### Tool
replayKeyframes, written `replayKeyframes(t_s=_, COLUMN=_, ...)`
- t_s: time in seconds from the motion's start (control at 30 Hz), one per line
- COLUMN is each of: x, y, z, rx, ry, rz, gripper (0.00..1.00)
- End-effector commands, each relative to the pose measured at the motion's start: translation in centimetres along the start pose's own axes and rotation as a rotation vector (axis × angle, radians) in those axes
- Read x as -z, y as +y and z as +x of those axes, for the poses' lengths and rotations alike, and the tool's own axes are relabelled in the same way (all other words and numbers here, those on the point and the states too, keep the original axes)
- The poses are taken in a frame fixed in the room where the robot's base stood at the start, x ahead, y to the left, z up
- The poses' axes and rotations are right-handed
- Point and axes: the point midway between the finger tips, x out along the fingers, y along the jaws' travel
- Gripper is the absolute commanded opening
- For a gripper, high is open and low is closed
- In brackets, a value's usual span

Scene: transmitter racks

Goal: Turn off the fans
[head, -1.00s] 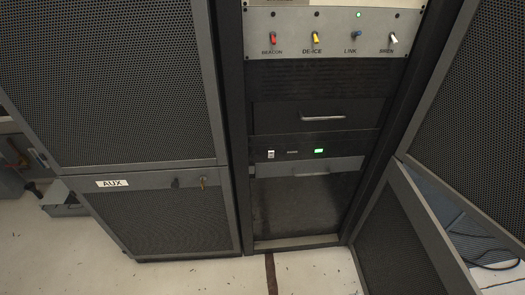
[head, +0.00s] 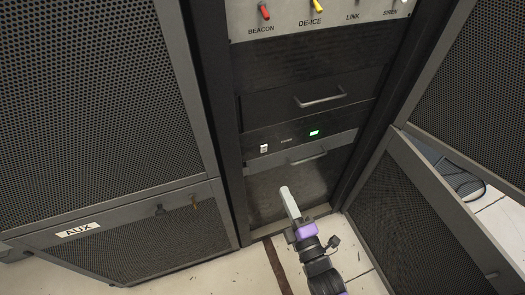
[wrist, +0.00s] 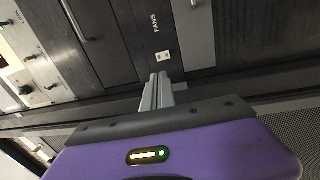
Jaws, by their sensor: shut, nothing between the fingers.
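The fans switch is a small white rocker (head: 264,149) on a dark panel strip of the middle rack. In the wrist view the switch (wrist: 163,57) sits beside the printed word FANS. Its on or off position is too small to tell. A green light (head: 314,133) glows to the right on the same strip. My gripper (head: 285,189) is shut and empty, below the switch in the head view, in front of the lower rack panel. In the wrist view its fingertips (wrist: 158,77) lie just below the switch, apparently not touching it.
A panel of coloured toggles (head: 315,18) sits higher up. Handled drawers (head: 305,100) lie between. The mesh AUX cabinet (head: 130,247) stands left. An open mesh door (head: 410,220) bounds the right side. Pale floor lies in front.

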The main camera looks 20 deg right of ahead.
Motion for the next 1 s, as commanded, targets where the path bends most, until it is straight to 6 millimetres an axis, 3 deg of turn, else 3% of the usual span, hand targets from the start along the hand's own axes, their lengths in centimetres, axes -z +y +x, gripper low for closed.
replayKeyframes(t_s=0.57, x=0.0, y=0.1, z=0.8, rx=-0.003, ry=0.000, rz=-0.036, gripper=0.00)
replayKeyframes(t_s=1.0, x=0.0, y=0.3, z=8.7, rx=-0.005, ry=0.001, rz=-0.037, gripper=0.00)
